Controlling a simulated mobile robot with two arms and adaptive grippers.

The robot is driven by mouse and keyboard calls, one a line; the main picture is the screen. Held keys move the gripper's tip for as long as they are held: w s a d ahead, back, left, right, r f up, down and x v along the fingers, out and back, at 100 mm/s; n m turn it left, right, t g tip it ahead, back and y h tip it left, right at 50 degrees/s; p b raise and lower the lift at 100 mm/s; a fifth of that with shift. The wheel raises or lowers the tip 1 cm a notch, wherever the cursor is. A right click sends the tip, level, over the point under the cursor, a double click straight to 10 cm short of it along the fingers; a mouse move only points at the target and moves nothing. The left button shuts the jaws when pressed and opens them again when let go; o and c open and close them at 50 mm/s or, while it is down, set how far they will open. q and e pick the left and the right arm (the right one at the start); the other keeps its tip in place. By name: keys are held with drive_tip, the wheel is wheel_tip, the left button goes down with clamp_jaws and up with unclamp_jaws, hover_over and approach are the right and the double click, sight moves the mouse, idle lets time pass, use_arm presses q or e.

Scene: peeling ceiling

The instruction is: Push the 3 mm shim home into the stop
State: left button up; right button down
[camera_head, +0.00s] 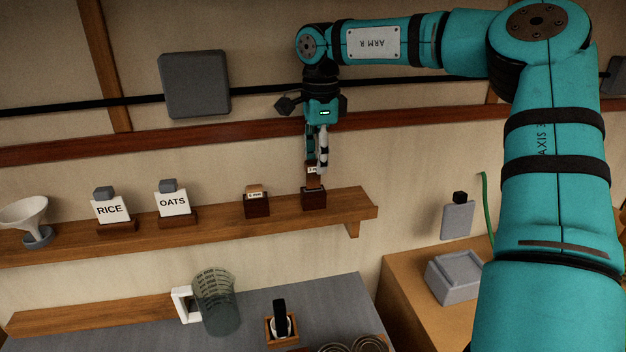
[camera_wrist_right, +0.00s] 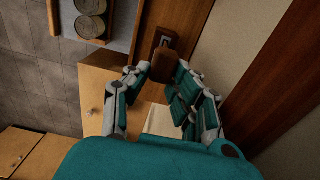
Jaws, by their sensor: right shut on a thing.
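My right gripper (camera_head: 318,163) hangs down over the right end of the wall shelf. It is shut on a small brown shim (camera_head: 312,181) with a pale label, only partly readable. The shim stands upright directly above a dark brown block (camera_head: 314,201), which looks like the stop; I cannot tell how deep the shim sits in it. In the right wrist view, the brown shim (camera_wrist_right: 163,66) is between the fingertips, and the dark block (camera_wrist_right: 167,38) shows just beyond. My left gripper is not in view.
A similar labelled block (camera_head: 257,207) stands to the left on the shelf (camera_head: 345,207), with OATS (camera_head: 173,203) and RICE (camera_head: 110,210) cards and a white funnel (camera_head: 24,211) farther left. Below are a measuring jug (camera_head: 215,300) and a grey box (camera_head: 455,280).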

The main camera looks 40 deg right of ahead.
drive_tip(key=shift+r+p, duration=2.15)
drive_tip(key=shift+r, duration=0.35)
drive_tip(key=shift+f, duration=0.1)
